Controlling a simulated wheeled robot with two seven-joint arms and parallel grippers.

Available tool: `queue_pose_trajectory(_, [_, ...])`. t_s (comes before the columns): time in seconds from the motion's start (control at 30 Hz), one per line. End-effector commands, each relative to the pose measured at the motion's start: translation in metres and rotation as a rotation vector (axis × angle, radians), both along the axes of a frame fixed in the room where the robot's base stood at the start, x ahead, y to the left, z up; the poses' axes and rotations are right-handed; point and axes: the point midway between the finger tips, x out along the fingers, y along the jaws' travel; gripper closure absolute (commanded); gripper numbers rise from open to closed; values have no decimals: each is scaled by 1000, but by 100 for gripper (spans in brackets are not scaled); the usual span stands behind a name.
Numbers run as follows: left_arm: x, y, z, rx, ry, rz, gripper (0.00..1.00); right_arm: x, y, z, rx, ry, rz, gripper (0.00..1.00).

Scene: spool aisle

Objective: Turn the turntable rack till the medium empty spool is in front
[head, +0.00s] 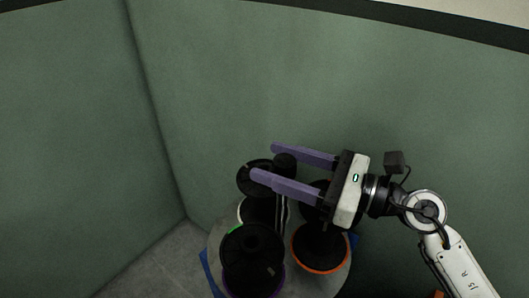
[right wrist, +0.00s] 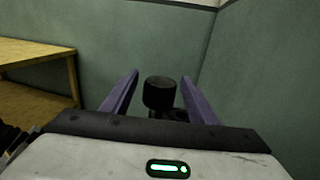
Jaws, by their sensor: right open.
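The turntable rack (head: 300,284) is a round grey plate at the bottom of the head view, cut off by the lower edge. Dark spools stand on it: a front one (head: 252,248) with green and purple edges, a right one (head: 320,250) with an orange rim, and a back one (head: 257,180). I cannot tell which is the medium empty spool. A black knob (head: 286,161) tops the central post; it shows in the right wrist view (right wrist: 160,92). My right gripper (head: 263,160) is open, its purple fingers on either side of the knob, apparently not touching it. It hides part of the rack.
Green walls (head: 270,80) meet in a corner close behind the rack. Blue material (head: 206,272) shows at the plate's edge on the floor. Bare grey floor (head: 155,265) lies to the left. A wooden table (right wrist: 40,75) stands at the left in the right wrist view.

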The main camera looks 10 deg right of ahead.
Motion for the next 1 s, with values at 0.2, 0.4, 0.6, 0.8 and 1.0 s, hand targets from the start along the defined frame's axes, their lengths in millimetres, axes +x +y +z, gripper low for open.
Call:
queue_pose_trajectory(0.2, [-8, 5, -4, 7, 23, 7, 100, 14, 20, 1, 1, -1, 0, 46])
queue_pose_trajectory(0.4, [-8, 5, -4, 6, 24, 7, 100, 16, 24, 0, -1, 0, 0, 46])
queue_pose_trajectory(0.6, [-8, 5, -4, 6, 22, 5, 100, 16, 23, -1, -1, 0, 0, 56])
queue_pose_trajectory(0.8, [-8, 3, -3, 4, 20, 3, 100, 16, 23, -1, -1, 0, 0, 90])
queue_pose_trajectory(1.0, [-8, 3, -3, 4, 19, 1, 100, 16, 23, -1, -1, 0, 1, 100])
